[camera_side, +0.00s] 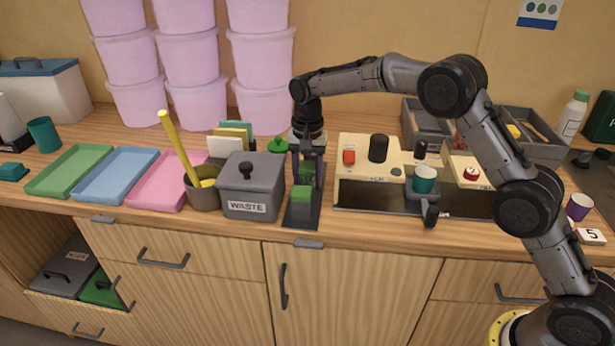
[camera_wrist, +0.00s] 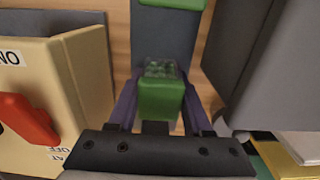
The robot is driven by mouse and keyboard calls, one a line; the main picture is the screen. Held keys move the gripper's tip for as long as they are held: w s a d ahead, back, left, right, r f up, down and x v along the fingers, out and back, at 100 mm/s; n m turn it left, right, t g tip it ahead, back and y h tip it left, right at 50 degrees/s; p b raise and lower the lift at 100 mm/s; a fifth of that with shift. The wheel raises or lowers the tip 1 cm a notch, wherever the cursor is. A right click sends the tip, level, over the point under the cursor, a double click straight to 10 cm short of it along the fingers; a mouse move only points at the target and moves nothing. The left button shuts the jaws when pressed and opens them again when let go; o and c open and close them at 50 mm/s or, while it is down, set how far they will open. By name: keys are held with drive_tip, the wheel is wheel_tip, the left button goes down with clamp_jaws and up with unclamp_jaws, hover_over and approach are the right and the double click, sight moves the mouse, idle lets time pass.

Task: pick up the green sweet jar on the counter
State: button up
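In the side view my gripper (camera_side: 306,172) points down at the counter between the grey waste bin and the cream switch box. A small green jar (camera_wrist: 160,97) is between its two fingers in the wrist view, with a solid green part nearer the camera and a speckled, see-through part beyond. The fingers run along both its sides; whether they press on it is unclear. In the side view the fingers hide much of it. A green block (camera_side: 301,195) stands in front on a dark plate (camera_side: 300,219); its edge also shows in the wrist view (camera_wrist: 172,3).
The waste bin (camera_side: 251,196) stands close on the left and the switch box (camera_side: 367,172) close on the right. A green lid (camera_side: 278,145) shows behind the bin. Pink tubs (camera_side: 262,55) are stacked at the back. Coloured trays (camera_side: 117,172) lie further left.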

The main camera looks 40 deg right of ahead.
clamp_jaws()
drive_tip(key=shift+r, duration=0.15)
